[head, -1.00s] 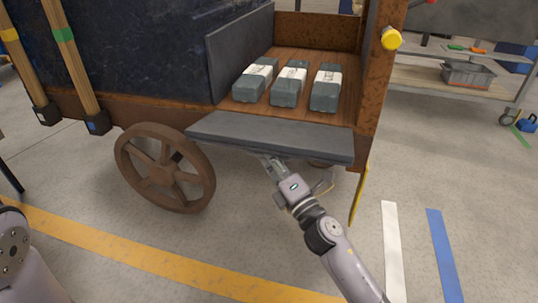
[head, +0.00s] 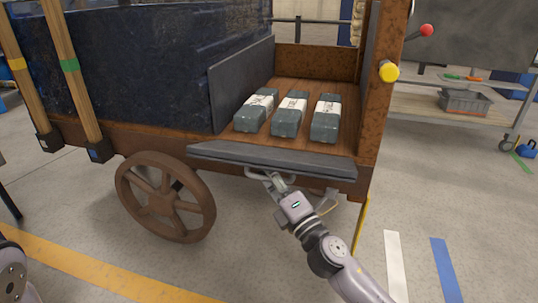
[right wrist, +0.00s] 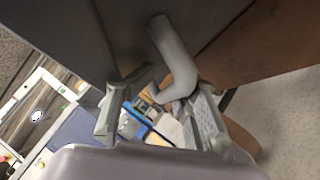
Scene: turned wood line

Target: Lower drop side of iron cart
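The drop side (head: 275,156) of the iron cart is a grey panel folded outward at the bed's open end. I see it nearly edge-on, with its outer edge toward me. A pale bent bar handle (head: 258,174) sits under its outer face; it also shows in the right wrist view (right wrist: 174,55). My right gripper (head: 274,184) is below the panel. In the right wrist view its two fingers (right wrist: 168,98) are on either side of the handle and look closed on it; the exact contact is partly hidden. My left gripper is out of view.
Several grey blocks with white bands, including a front one (head: 326,120), lie on the wooden bed. A spoked wheel (head: 165,195) is left of my right arm. A corner post with a yellow knob (head: 389,72) stands right.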

